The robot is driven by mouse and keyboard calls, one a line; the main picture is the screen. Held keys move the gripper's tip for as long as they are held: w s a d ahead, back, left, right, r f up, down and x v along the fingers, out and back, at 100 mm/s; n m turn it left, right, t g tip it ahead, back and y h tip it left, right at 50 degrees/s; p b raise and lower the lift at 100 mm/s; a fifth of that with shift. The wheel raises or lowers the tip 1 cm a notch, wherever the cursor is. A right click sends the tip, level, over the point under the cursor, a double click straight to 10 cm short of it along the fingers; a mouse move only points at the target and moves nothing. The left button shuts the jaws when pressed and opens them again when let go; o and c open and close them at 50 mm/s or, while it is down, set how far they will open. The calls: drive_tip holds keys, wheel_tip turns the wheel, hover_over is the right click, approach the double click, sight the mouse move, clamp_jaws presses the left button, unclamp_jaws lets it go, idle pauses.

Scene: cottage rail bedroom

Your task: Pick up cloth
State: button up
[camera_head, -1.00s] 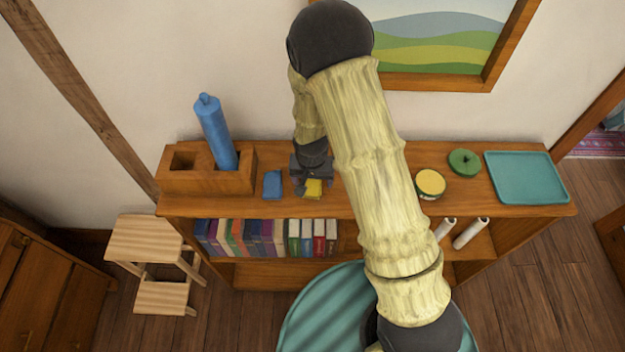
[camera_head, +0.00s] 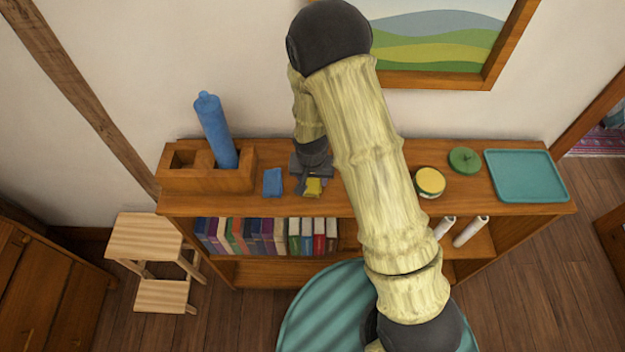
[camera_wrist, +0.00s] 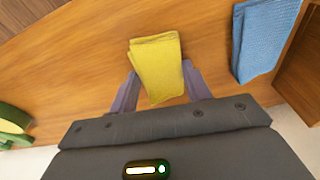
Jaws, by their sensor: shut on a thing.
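A folded yellow cloth (camera_head: 313,187) is at the shelf top, left of my arm's large link. In the wrist view the yellow cloth (camera_wrist: 156,62) sits between my two purple fingers, its far end sticking out past their tips. My gripper (camera_wrist: 161,84) is shut on it; in the head view my gripper (camera_head: 312,183) is partly hidden by its own wrist. I cannot tell whether the cloth is clear of the wood. A folded blue cloth (camera_head: 272,182) lies just to the left, and shows at the upper right of the wrist view (camera_wrist: 264,40).
The wooden shelf (camera_head: 400,205) also bears a wooden holder (camera_head: 205,181) with a blue bottle (camera_head: 216,130), a yellow-topped tin (camera_head: 430,181), a green lid (camera_head: 464,160) and a teal tray (camera_head: 525,177). A stool (camera_head: 145,240) stands left.

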sight(312, 179)
drive_tip(key=shift+r, duration=0.1)
wheel_tip(312, 179, up, 10)
drive_tip(key=b, duration=0.2)
idle(0.4)
idle(0.4)
drive_tip(key=shift+o, duration=0.8)
drive_tip(key=shift+c, duration=0.4)
